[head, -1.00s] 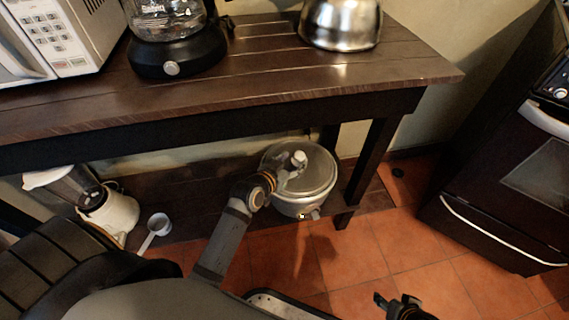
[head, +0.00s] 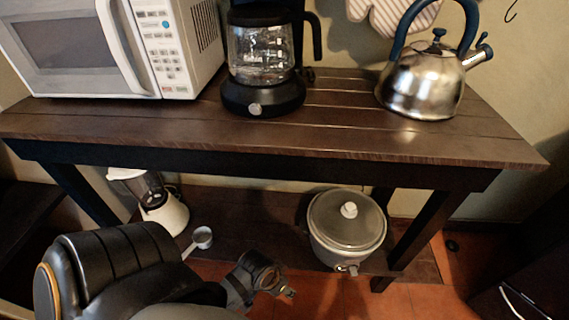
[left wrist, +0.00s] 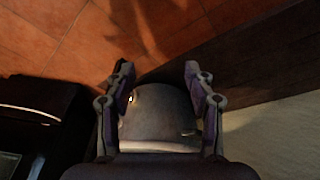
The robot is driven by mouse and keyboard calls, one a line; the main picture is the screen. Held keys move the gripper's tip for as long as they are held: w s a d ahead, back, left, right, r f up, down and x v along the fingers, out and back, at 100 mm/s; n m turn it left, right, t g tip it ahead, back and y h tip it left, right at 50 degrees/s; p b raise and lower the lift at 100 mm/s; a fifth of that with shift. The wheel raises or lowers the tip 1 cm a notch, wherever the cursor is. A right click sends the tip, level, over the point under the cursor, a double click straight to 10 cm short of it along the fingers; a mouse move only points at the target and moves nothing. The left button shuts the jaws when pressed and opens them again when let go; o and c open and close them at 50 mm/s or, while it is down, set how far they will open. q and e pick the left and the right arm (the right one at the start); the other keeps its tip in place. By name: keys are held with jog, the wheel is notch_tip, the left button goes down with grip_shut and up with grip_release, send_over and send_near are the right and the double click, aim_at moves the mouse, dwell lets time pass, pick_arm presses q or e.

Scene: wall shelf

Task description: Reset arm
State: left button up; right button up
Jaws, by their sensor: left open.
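My left arm comes up from the bottom of the head view, and its end, with the left gripper (head: 287,292), is low in front of the bench, left of the slow cooker. In the left wrist view my left gripper (left wrist: 157,70) is open, its two fingers wide apart with nothing gripped. A rounded grey body, apparently the slow cooker (left wrist: 160,112), shows beyond and between the fingers. My right gripper is not in view.
The slow cooker (head: 347,228) stands on the lower shelf, with a blender (head: 158,205) and a white scoop (head: 202,237) to the left. The wooden top (head: 300,135) holds a microwave (head: 120,45), coffee maker (head: 262,65) and kettle (head: 425,80). A black oven (head: 530,270) stands right.

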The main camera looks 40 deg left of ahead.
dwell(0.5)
pick_arm(q)
jog(key=s+a+f+g+y+p, duration=0.1)
jog(key=s+a+p, duration=0.2)
jog(key=s+p, duration=0.6)
jog(key=s+a+f+g+p, duration=0.1)
jog(key=s+a+p, duration=0.3)
jog(key=p, duration=1.7)
jog(key=s, duration=0.5)
jog(key=shift+s+f+y+p, duration=0.15)
jog(key=shift+f+y+p, duration=0.15)
jog(key=shift+y+p, duration=0.1)
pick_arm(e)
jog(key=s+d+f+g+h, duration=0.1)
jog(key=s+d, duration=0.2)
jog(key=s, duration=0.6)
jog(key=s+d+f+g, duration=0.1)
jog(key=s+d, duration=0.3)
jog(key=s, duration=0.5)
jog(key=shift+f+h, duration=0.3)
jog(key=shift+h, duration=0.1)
pick_arm(q)
jog(key=shift+a, duration=0.1)
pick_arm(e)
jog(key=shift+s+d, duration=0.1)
